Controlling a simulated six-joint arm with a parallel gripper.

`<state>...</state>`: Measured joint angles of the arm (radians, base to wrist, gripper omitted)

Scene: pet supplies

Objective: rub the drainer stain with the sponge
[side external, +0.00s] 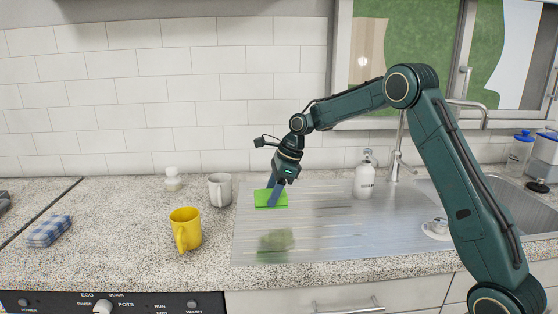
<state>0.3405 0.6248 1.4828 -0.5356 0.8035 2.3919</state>
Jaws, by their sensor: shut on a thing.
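A bright green sponge (264,199) is at the upper left of the grey metal drainer (340,240). My gripper (274,194) points down and is shut on the sponge. I cannot tell whether the sponge touches the drainer surface or is held just above it. A dull green, smeared stain (277,240) lies on the drainer's lower left part, nearer the front edge than the sponge. A fainter dark patch (335,208) shows to the right of the sponge, and I cannot tell if it is a stain or a shadow.
A grey mug (220,190) and a yellow mug (185,229) stand left of the drainer. A soap bottle (364,177) stands at its back, near the tap (397,150). The sink (510,205) is at right. A folded checked cloth (48,230) lies far left.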

